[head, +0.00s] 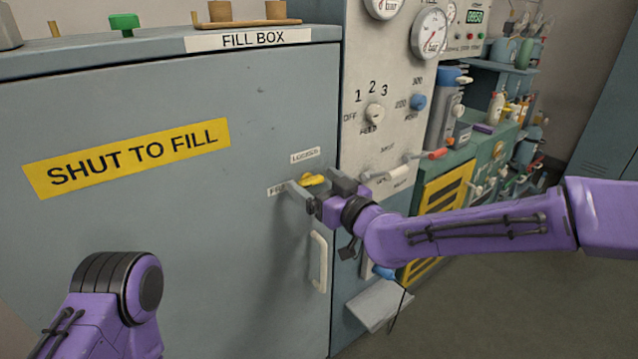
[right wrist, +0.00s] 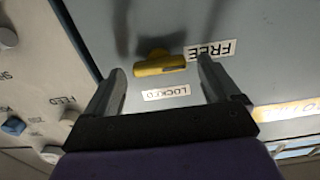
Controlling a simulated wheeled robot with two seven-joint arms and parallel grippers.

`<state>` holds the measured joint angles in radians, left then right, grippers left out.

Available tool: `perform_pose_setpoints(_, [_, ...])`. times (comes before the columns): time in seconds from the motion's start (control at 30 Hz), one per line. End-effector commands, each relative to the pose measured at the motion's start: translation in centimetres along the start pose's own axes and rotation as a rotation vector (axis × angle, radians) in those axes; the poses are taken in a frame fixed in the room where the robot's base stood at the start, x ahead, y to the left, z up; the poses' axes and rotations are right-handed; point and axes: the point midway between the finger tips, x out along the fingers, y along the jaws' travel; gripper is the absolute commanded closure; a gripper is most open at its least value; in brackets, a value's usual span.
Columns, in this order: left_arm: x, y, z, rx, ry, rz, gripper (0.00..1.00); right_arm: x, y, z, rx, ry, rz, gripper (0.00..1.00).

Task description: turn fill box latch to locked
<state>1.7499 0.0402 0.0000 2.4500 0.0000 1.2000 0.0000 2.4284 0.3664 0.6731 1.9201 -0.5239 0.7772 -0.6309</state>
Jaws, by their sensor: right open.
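The yellow fill box latch (head: 314,180) sits on the front of the grey-blue fill box (head: 150,230), near its right edge. In the right wrist view the latch (right wrist: 160,65) lies lengthwise towards the FREE label (right wrist: 212,49), with the LOCKED label (right wrist: 166,93) to one side. In the head view the LOCKED label (head: 305,155) is above the latch, and the FREE label is partly hidden by a finger. My right gripper (head: 315,183) is open, with its fingers on either side of the latch and a gap to each. My left gripper is out of view.
A pale door handle (head: 318,262) is below the latch. A control panel (head: 375,80) with knobs and gauges stands just right of the box. Beyond it is a cluttered bench with bottles. A yellow SHUT TO FILL sign (head: 130,157) is on the door.

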Motion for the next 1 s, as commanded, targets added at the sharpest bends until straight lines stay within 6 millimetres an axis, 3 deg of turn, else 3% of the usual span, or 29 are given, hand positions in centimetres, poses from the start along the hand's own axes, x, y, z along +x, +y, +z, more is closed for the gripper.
perform_pose_setpoints(0.17, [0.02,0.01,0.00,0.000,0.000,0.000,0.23,-0.03,0.01,0.03,0.000,0.000,0.000,0.14])
perform_pose_setpoints(0.33, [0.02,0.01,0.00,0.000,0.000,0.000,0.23,-0.05,0.02,0.04,0.001,0.000,0.001,0.67])
perform_pose_setpoints(0.67, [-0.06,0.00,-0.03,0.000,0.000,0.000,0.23,-0.06,0.13,0.00,0.038,0.000,0.002,0.67])
perform_pose_setpoints(1.0, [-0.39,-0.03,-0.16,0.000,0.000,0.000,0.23,-0.04,0.28,0.00,0.260,0.001,0.003,0.67])
